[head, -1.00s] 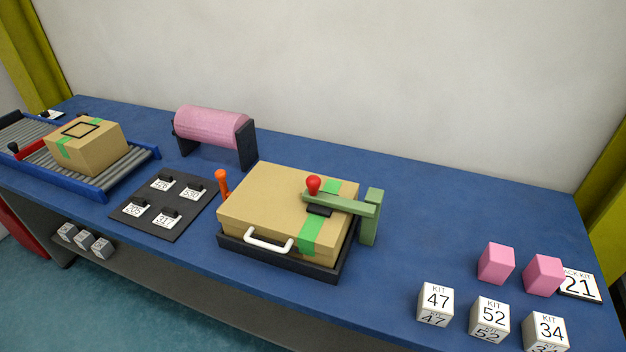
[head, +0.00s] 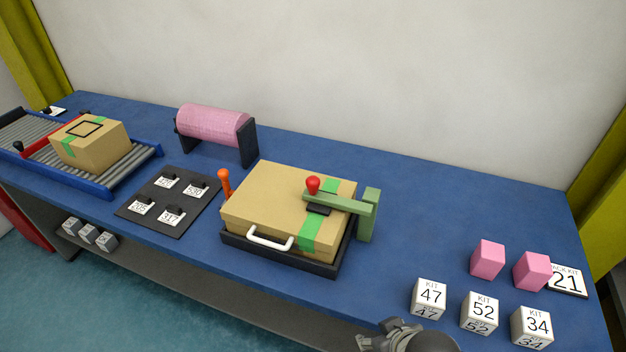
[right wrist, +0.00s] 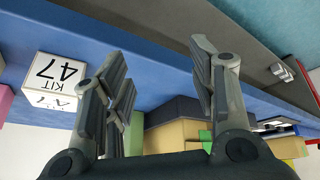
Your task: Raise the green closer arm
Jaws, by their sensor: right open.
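The green closer arm (head: 342,203) lies roughly level over the cardboard box (head: 262,195), with a red knob (head: 313,185) at its free end. Its other end meets a green post (head: 369,215) at the box's right side. A black pad (head: 318,210) sits under the arm on the box's green tape. My right gripper (right wrist: 160,80) is open and empty in the right wrist view, its fingers spread. In the head view only part of it shows at the bottom edge, in front of the table and well short of the arm. My left gripper is not in view.
The box sits in a black tray (head: 280,259) with a white handle (head: 269,238). An orange lever (head: 224,183) stands to its left. White kit cubes (head: 429,298) and pink cubes (head: 488,259) stand at right. Blue table (head: 440,205) is bare between post and cubes.

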